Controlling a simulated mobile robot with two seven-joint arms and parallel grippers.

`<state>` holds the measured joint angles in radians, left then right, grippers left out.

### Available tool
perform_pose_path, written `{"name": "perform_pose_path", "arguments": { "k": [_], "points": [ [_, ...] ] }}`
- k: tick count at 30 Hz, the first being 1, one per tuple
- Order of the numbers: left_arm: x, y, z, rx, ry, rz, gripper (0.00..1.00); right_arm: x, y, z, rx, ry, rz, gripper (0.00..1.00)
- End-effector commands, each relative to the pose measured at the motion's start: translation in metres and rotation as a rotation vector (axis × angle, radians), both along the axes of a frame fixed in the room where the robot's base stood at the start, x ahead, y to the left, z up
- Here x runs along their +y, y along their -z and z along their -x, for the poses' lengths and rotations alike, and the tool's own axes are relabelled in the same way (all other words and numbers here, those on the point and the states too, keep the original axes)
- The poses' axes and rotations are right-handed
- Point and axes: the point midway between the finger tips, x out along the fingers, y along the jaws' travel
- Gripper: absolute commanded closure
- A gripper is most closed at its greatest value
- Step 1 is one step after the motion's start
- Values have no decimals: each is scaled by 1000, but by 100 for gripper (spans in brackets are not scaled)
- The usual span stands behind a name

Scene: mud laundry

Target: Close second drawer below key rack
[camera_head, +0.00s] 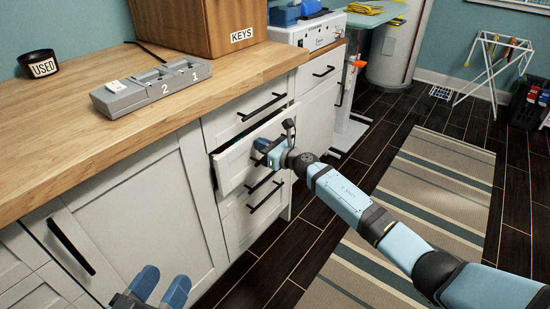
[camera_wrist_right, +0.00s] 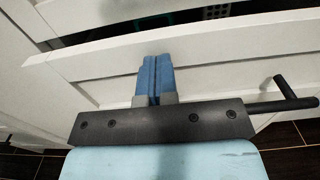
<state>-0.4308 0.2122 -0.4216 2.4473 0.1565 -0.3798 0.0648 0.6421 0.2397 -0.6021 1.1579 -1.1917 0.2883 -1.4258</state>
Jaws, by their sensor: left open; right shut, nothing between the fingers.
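The wooden key rack marked KEYS (camera_head: 190,28) stands on the counter. Below it, the second drawer (camera_head: 236,168) is partly pulled out, with a dark gap along its top edge. Its white front (camera_wrist_right: 225,62) fills much of the right wrist view, with the dark gap (camera_wrist_right: 75,40) above it. My right gripper (camera_head: 262,146) is at this front, and its closed blue fingertips (camera_wrist_right: 155,58) are against or just before it; contact is not certain. A black handle (camera_wrist_right: 285,90) shows beside the gripper. My left gripper (camera_head: 160,285) is open and empty, low in front of the cabinet door.
The top drawer (camera_head: 222,122) above and the lower drawer (camera_head: 243,222) below look shut. A grey numbered holder (camera_head: 150,88) and a black USED bowl (camera_head: 38,64) sit on the counter (camera_head: 60,130). A striped rug (camera_head: 400,200) lies on the dark floor.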

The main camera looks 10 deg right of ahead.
Motion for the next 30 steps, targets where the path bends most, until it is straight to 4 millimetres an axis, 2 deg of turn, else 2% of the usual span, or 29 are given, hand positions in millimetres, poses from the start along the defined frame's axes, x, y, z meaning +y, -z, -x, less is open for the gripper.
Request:
{"name": "perform_pose_path", "arguments": {
  "k": [1,3,12,30],
  "points": [
    [0,10,0,15,6,-9,43,6,3,-6,-2,-1,-1,100],
    [-1,17,0,36,13,-20,43,11,3,-13,-1,0,-1,100],
    [-2,35,1,93,33,-52,43,26,1,-30,0,0,-1,100],
    [-3,38,1,105,38,-58,43,29,-5,-35,-5,4,-5,100]
  ]
}}
